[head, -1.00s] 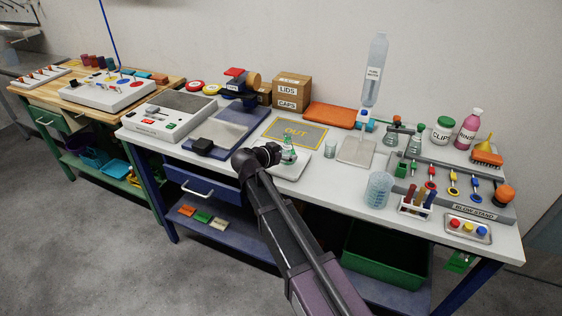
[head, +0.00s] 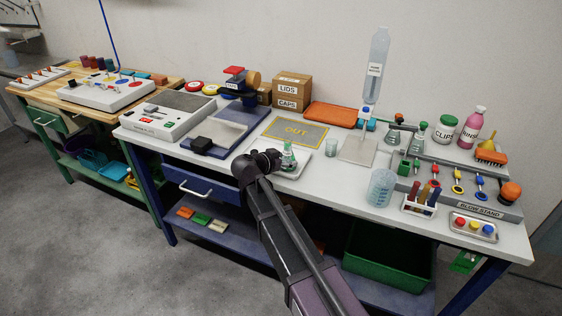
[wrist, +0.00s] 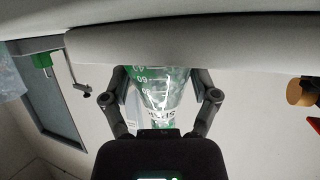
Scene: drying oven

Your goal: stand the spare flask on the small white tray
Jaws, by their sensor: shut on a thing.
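My gripper (head: 277,158) is shut on the spare flask (head: 289,158), a clear conical flask with green on it. The flask is upright over the small white tray (head: 303,165) at the bench's front edge. In the wrist view the flask (wrist: 157,88) sits between both fingers, with white markings facing the camera. Its base end meets a pale slab edge (wrist: 180,40) there. I cannot tell whether the base touches the tray. My arm and gripper hide part of the tray.
The grey OUT mat (head: 296,133) lies behind the tray. A small beaker (head: 331,147) stands close to its right. A large beaker (head: 381,188) and a tube rack (head: 420,203) are further right.

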